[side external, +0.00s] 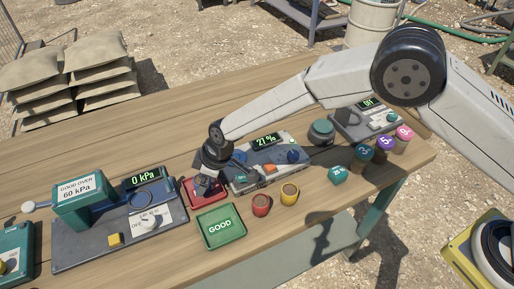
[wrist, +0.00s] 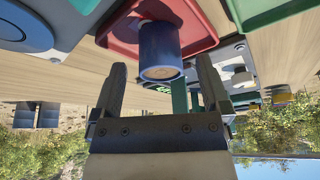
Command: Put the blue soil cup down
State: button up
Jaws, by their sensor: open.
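The blue soil cup (wrist: 160,50) stands in the red tray (wrist: 112,33), with brown soil showing at its mouth in the wrist view. In the side view the cup (side external: 203,187) is partly hidden below my gripper (side external: 208,172), over the red tray (side external: 190,201). My gripper (wrist: 161,68) is open. In the wrist view its two dark fingers are spread to either side of the cup, with a visible gap on each side. The cup lies around and just past the fingertips.
A green tray marked GOOD (side external: 221,240) is in front of the red tray. A meter reading 21 % (side external: 266,169) is close behind. A press reading 0 kPa (side external: 80,205) is at left.

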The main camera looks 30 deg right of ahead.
jog(key=v, duration=0.9)
jog(key=shift+d+r, duration=0.2)
jog(key=shift+r, duration=0.1)
jog(key=shift+s, duration=0.1)
jog(key=s+d+r+m+h, duration=0.1)
jog(key=s+d+r+m, duration=0.15)
jog(key=d, duration=0.75)
jog(key=s+d+r+m+h, duration=0.1)
jog(key=s+d+m, duration=0.15)
jog(key=d, duration=0.75)
jog(key=s+d+m+h, duration=0.1)
jog(key=s+d+m, duration=0.5)
jog(key=s+d, duration=0.7)
jog(key=shift+d+h, duration=0.3)
jog(key=shift+d, duration=0.5)
